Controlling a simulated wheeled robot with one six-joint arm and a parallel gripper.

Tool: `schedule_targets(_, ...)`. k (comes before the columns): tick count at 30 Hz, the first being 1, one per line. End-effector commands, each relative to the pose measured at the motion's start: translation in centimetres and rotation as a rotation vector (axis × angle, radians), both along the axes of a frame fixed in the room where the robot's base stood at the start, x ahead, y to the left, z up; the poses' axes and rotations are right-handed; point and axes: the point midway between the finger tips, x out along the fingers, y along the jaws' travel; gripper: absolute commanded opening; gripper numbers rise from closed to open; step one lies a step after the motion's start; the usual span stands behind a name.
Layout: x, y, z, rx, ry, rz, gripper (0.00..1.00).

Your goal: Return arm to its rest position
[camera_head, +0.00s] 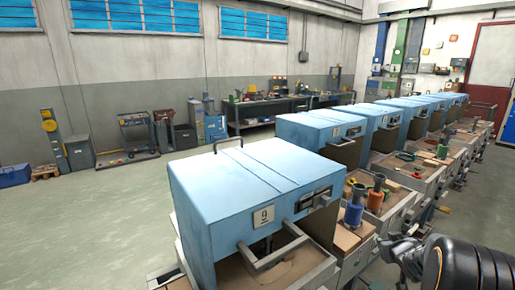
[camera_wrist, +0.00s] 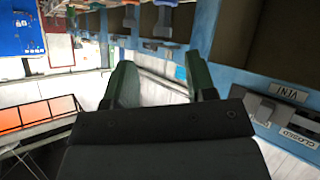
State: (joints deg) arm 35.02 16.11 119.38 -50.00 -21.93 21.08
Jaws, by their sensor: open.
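My gripper (camera_wrist: 160,82) shows in the wrist view with its two dark green fingers apart and nothing between them. Beyond them is a pale surface that I cannot identify. In the head view, a black and grey part of my arm shows at the lower right, beside the row of benches. I cannot make out the fingers there.
A blue oven (camera_head: 255,185) marked 9 stands in front, at the near end of a row of blue ovens. An orange container (camera_head: 376,192) and a blue one (camera_head: 353,210) stand beside it. A lever (camera_wrist: 265,110) with VENT and CLOSED labels is right of the fingers. Open floor (camera_head: 100,225) lies left.

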Motion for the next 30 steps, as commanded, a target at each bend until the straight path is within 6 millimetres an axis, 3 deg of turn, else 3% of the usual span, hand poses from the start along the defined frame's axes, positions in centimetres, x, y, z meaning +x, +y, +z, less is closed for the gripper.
schedule_targets(5,-6.5,3.5,-0.4,0.024,0.326,-0.227,0.51)
schedule_targets(8,-11.1,8.1,-0.3,0.099,0.514,-0.273,0.51)
schedule_targets(12,-17.1,15.9,0.4,0.233,0.722,-0.227,0.51)
schedule_targets(15,-20.2,20.6,1.3,0.303,0.787,-0.155,0.51)
schedule_targets(18,-21.6,23.5,2.5,0.331,0.767,-0.088,0.51)
schedule_targets(21,-21.9,25.1,3.5,0.316,0.721,-0.029,0.51)
schedule_targets(25,-22.0,26.0,4.7,0.295,0.68,0.025,0.51)
schedule_targets(30,-22.0,26.4,4.8,0.288,0.679,0.041,0.51)
